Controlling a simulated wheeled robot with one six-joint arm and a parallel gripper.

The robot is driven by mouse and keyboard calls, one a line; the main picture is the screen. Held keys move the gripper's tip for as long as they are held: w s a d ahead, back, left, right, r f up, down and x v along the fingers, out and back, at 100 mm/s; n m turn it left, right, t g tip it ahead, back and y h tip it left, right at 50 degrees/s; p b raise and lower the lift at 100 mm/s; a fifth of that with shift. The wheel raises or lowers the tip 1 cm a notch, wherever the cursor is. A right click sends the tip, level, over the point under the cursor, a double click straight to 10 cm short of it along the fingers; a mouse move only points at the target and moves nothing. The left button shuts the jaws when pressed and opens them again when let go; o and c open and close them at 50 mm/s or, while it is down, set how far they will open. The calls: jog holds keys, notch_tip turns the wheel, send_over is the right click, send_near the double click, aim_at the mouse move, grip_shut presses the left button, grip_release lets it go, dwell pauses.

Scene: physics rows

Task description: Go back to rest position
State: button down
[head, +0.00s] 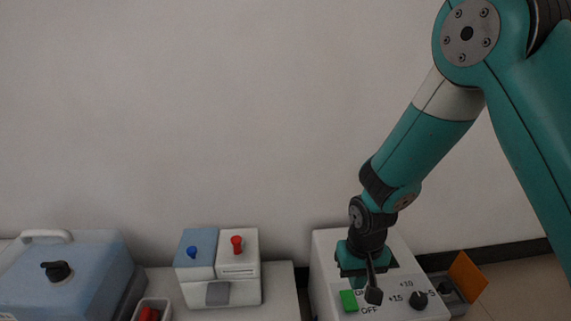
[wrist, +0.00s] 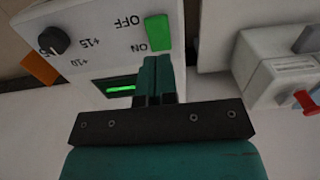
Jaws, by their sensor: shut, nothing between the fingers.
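My gripper (head: 372,286) is at the end of my teal arm, low over the white control box (head: 325,262) on the right. Its fingers are shut with nothing between them. In the wrist view my gripper (wrist: 157,68) has its fingertips close by the green switch (wrist: 157,32), near the ON mark. Whether they touch cannot be told. The green switch (head: 348,300) also shows in the head view, left of the fingers. A black knob (head: 418,299) with number marks sits to their right. A lit green display (wrist: 120,89) shows on the box in the wrist view.
Left of the control box stands a blue and white box (head: 240,287) with a blue and a red knob. Further left are a large light-blue case (head: 88,270) and a small tray (head: 139,309) holding something red. An orange panel (head: 467,277) stands at the right. The wall above is bare.

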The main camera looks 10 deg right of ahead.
jog(key=s+a+r+n+y+p, duration=0.1)
jog(key=s+r+n+p, duration=0.1)
jog(key=s+r, duration=0.6)
jog(key=s+a+r+n+y+p, duration=0.1)
jog(key=s+a+r+n+y, duration=0.2)
jog(key=r, duration=0.8)
jog(key=s+r+n+p, duration=0.2)
jog(key=s+r, duration=0.6)
jog(key=r, duration=0.2)
notch_tip(320, 180, up, 36)
jog(key=p, duration=3.6)
jog(key=shift+w, duration=0.35)
jog(key=shift+a, duration=0.15)
